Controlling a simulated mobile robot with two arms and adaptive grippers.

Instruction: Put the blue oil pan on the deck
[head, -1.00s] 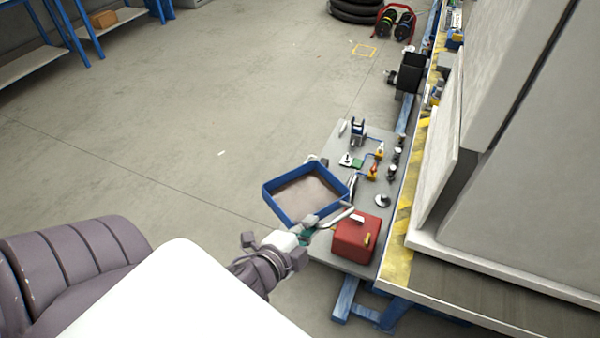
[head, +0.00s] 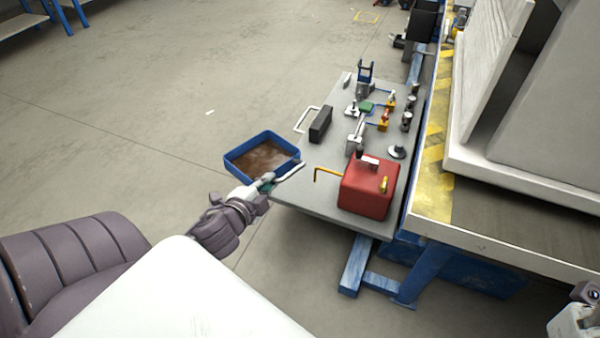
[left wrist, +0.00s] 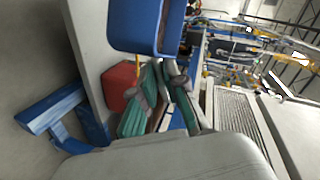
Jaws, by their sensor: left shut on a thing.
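The blue oil pan (head: 233,168) is a shallow rectangular tray with a brown inside. It hangs level off the left edge of the grey table, over the floor. My left gripper (head: 268,183) is shut on its near right side. In the left wrist view the pan's blue wall (left wrist: 148,25) stands at the top, beside the fingers (left wrist: 164,78). The deck seems to be the raised platform (head: 425,205) with a yellow striped edge at the right. At the lower right corner, a cut-off grey and white part (head: 583,294) looks like my right gripper; its jaws are unclear.
The grey table (head: 320,203) carries a red box (head: 367,187), a black block (head: 320,124), and several small fittings. A yellow bent rod (head: 326,171) stands left of the box. Pale panels (head: 540,110) rise over the platform. The floor (head: 130,120) at the left is clear.

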